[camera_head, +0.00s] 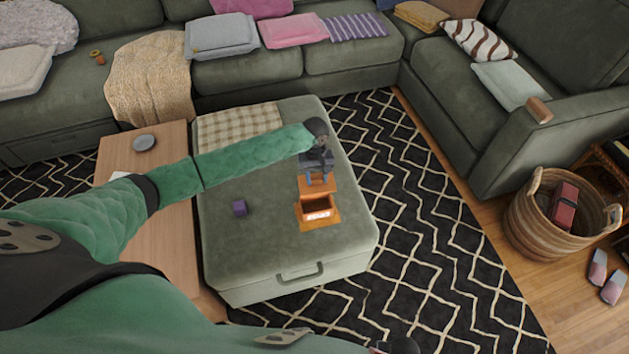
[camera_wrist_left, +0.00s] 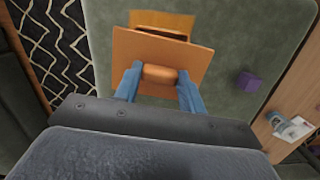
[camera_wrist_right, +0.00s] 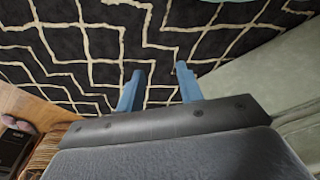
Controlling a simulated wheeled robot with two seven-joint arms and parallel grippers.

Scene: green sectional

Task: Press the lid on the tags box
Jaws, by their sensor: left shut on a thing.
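The tags box (camera_head: 318,224) is an orange-brown open box with a white label on its front, standing on the green ottoman. My left gripper (camera_head: 320,179) is shut on the knob of the flat wooden lid (camera_head: 318,189). In the left wrist view the lid (camera_wrist_left: 197,58) hangs between the fingers (camera_wrist_left: 159,73) and hides much of the box (camera_wrist_left: 162,20). The lid appears above the box's far side, with the front part of the opening uncovered. My right gripper (camera_wrist_right: 157,72) is open and empty above the patterned rug.
A small purple cube (camera_head: 239,207) sits on the ottoman (camera_head: 260,255) left of the box. A checked cloth (camera_head: 238,128) lies at its back. A wooden table (camera_head: 165,235) stands left; a wicker basket (camera_head: 540,225) stands right on the floor.

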